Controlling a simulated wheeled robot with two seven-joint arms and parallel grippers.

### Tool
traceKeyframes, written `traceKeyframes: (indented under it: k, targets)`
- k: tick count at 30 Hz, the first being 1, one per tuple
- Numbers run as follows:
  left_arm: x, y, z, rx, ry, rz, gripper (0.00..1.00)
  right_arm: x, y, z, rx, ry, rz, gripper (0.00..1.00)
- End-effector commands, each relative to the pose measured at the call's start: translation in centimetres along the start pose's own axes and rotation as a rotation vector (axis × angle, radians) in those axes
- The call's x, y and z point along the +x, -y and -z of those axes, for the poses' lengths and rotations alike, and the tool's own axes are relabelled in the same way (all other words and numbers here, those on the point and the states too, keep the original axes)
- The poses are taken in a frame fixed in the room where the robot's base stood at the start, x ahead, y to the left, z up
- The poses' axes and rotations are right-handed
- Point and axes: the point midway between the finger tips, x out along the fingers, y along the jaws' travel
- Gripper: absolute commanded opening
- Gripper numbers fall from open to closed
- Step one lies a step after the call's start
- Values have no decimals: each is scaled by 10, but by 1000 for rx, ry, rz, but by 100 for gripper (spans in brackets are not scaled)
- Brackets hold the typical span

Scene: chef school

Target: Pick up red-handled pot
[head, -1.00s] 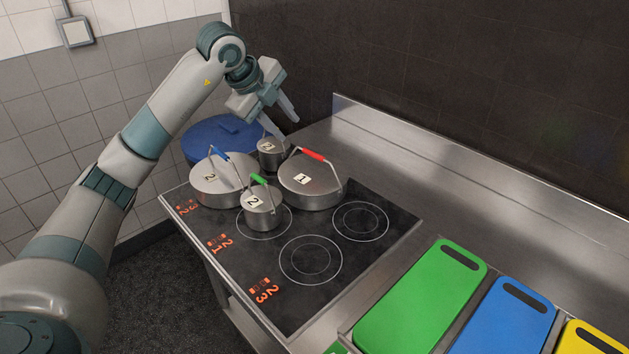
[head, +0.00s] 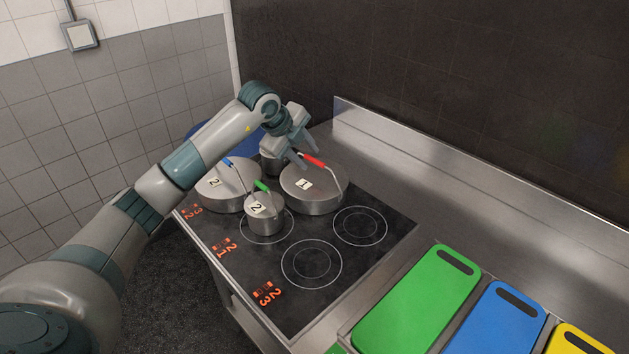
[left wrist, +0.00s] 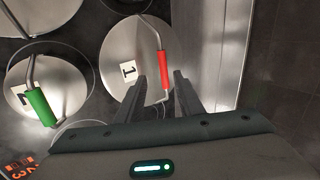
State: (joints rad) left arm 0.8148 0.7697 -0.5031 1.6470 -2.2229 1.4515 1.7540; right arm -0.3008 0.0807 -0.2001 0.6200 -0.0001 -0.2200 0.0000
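The red-handled pot (head: 318,200) is wide and steel, marked 1, and stands at the back right of the pots on the dark cooktop. Its red handle grip (head: 313,160) is raised above the lid. My right gripper is not in view.
A green-handled pot (head: 265,219) stands in front, a blue-handled pot (head: 222,195) at left. The front and right burners are empty. Green (head: 420,300) and blue (head: 500,325) boards lie at right.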

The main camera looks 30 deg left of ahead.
Motion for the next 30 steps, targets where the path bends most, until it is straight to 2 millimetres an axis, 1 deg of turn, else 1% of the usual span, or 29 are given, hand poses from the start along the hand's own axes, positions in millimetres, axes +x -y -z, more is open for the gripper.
traceKeyframes:
  k: [1,4,13,17,23,26,30]
  targets:
    - [3,0,0,-1,0,-1,34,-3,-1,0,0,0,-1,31]
    - [8,0,0,0,1,-1,34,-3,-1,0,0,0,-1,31]
    - [8,0,0,0,1,0,34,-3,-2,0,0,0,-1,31]
    - [11,1,0,-1,0,-1,34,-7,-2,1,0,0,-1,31]
    - [25,7,0,-1,-1,-2,34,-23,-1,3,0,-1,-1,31]
    - [36,10,1,-2,-2,-2,34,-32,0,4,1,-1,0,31]
    - [53,8,0,-2,-1,-3,34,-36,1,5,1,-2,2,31]
